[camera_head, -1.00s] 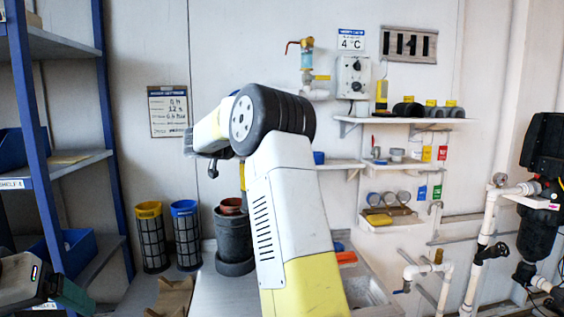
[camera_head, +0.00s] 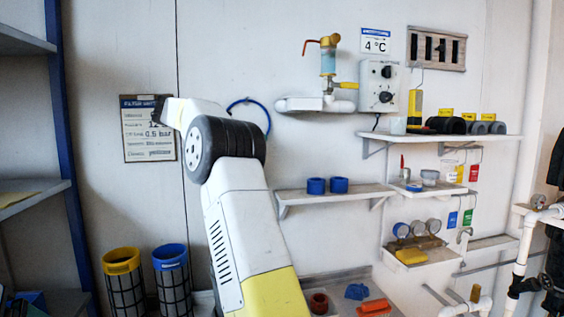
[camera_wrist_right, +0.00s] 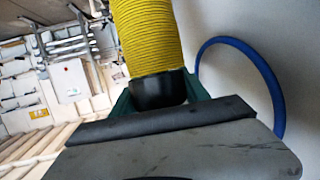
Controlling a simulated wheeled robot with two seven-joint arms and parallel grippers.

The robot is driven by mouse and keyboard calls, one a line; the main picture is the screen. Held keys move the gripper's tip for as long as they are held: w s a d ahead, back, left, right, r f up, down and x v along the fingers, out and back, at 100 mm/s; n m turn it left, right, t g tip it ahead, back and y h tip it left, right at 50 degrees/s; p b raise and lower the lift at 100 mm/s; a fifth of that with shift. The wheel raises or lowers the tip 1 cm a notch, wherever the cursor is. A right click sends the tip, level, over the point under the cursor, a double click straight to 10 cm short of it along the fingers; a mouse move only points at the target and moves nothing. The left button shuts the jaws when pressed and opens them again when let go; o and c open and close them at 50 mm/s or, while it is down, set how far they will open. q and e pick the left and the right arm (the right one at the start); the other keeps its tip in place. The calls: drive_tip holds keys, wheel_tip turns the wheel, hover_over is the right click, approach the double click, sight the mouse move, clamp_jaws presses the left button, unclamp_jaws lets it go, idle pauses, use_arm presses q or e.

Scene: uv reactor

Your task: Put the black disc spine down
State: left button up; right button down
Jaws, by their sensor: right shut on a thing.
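My right gripper (camera_wrist_right: 160,92) is shut on the black disc spine (camera_wrist_right: 158,92), seen in the right wrist view. The spine's black round end sits between the dark green fingers. A yellow ribbed stack (camera_wrist_right: 148,35) extends from it toward the top of the picture; its far end is out of frame. My left gripper is in neither current view.
A blue ring (camera_wrist_right: 278,105) is against the wall beside the yellow stack. Yellow-topped (camera_head: 121,262) and blue-topped (camera_head: 170,258) mesh cylinders stand low at left. A wall shelf (camera_head: 335,193) holds two blue rings. An orange block (camera_head: 375,307) and a red-brown cup (camera_head: 319,303) lie lower down.

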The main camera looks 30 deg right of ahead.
drive_tip(key=s+d, duration=0.1)
drive_tip(key=d, duration=1.5)
drive_tip(key=shift+s+f, duration=0.25)
drive_tip(key=shift+s, duration=0.15)
drive_tip(key=shift+d+f, duration=0.1)
drive_tip(key=shift+d, duration=0.05)
drive_tip(key=c, duration=0.8)
unclamp_jaws()
drive_tip(key=shift+f, duration=0.1)
drive_tip(key=shift+c, duration=0.2)
drive_tip(key=v, duration=1.2)
drive_tip(key=shift+r, duration=0.25)
